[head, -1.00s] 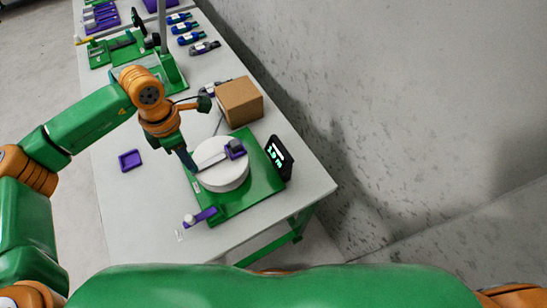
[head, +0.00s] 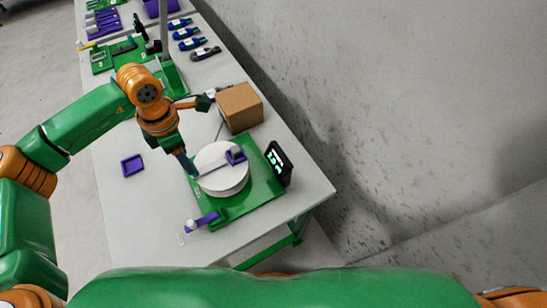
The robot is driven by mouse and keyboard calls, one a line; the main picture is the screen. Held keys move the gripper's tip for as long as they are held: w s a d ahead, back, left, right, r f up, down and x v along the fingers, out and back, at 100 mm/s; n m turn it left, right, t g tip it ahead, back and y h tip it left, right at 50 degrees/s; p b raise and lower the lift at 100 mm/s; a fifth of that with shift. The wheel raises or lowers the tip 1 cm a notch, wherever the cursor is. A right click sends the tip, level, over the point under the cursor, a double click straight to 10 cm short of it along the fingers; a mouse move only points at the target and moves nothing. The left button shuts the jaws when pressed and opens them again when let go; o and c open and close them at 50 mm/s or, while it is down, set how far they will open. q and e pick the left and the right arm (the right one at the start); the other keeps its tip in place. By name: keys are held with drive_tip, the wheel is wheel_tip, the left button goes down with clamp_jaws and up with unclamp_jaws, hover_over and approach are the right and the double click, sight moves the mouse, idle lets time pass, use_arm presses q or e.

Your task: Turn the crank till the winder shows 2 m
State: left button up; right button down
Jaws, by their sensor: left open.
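The winder is a green base plate (head: 262,180) with a round white drum (head: 222,178) on it. A thin crank arm (head: 212,167) lies across the drum top, with a purple and dark grey block (head: 236,156) at its right end. A black display (head: 278,163) with glowing green digits stands at the plate's right edge; the digits are too small to read surely. My left gripper (head: 192,170) is open and points down at the drum's left edge, by the crank arm's left end. I cannot tell whether it touches the crank. My right gripper is out of view.
A cardboard box (head: 240,108) stands behind the winder. A purple tray (head: 132,165) lies to the left on the white table. A purple lever piece (head: 205,221) sits at the plate's front corner. Several blue-and-dark tools (head: 188,43) lie at the back.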

use_arm(q)
wheel_tip(320, 180, up, 6)
drive_tip(key=p, duration=0.3)
drive_tip(key=shift+p, duration=0.35)
drive_tip(key=shift+f, duration=0.1)
